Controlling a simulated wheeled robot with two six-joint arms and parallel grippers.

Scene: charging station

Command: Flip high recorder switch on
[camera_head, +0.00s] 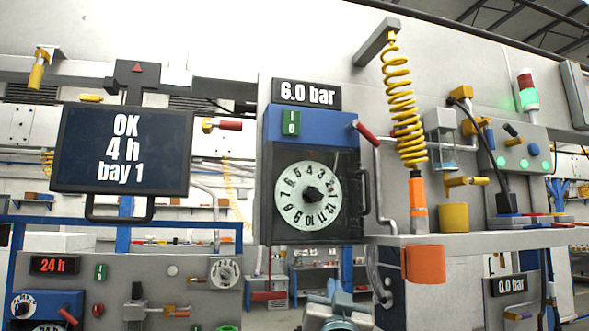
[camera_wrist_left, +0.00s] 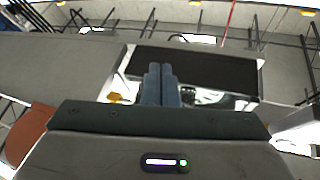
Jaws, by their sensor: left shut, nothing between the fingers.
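The high recorder is a blue-topped box (camera_head: 318,127) with a dark front and a round white numbered dial (camera_head: 309,195), under a "6.0 bar" display (camera_head: 306,94). Its small green switch (camera_head: 290,123), marked with a bar above and a circle below, is on the upper left of the blue band. Which way it is tipped is too small to tell. My left gripper (camera_head: 338,297) is low in the head view, below the recorder and apart from it. In the left wrist view its fingers (camera_wrist_left: 161,83) are together and empty, pointing towards a dark rectangular surface. My right gripper is not in view.
A dark handle (camera_head: 364,193) sticks out at the recorder's right side, and a red-tipped lever (camera_head: 363,131) is above it. A shelf (camera_head: 480,237) with an orange cup (camera_head: 425,264) juts out to the right. A screen (camera_head: 124,150) reading "OK 4 h bay 1" hangs left.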

